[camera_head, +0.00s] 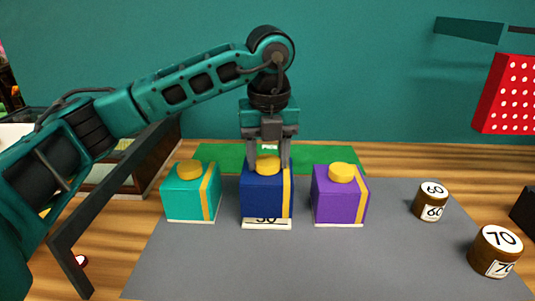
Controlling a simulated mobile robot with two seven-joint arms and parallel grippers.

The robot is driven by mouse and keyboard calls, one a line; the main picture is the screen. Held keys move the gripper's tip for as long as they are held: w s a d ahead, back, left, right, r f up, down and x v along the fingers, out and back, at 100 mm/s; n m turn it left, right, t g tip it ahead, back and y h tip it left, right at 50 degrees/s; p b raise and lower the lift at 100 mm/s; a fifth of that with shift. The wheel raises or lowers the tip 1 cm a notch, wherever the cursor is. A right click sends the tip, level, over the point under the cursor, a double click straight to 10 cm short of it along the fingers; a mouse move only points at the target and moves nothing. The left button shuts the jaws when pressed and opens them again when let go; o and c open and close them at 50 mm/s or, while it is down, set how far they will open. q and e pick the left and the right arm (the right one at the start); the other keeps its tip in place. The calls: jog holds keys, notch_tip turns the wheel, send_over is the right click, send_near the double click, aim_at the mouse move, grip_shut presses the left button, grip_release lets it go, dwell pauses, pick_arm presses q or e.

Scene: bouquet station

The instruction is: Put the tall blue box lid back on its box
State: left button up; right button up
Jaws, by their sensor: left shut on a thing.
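The tall blue lid (262,192) is a dark blue cube-shaped cover with a yellow stripe and a yellow knob (268,168) on top. It stands in the middle of a row of three. My left gripper (269,157) reaches down from above and is shut on the knob. Below the lid's lower edge shows a white base (267,226) of the box, with the lower part of a black number above it. The lid hides the number's top. The lid looks upright, with a small gap below it. My right gripper is not in view.
A teal box (182,194) stands close on the left, a purple box (334,195) on the right. Brown cylinders marked 60 (431,204) and 70 (494,252) stand at right. A green mat (215,155) lies behind. The grey mat's front (290,270) is clear.

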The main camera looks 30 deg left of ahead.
pick_arm(q)
jog(key=shift+f+b, duration=0.3)
jog(key=shift+f, duration=0.1)
dwell(0.5)
jog(key=o, duration=1.4)
jog(key=shift+r, duration=0.1)
jog(key=shift+r+p, duration=3)
jog(key=shift+r, duration=0.95)
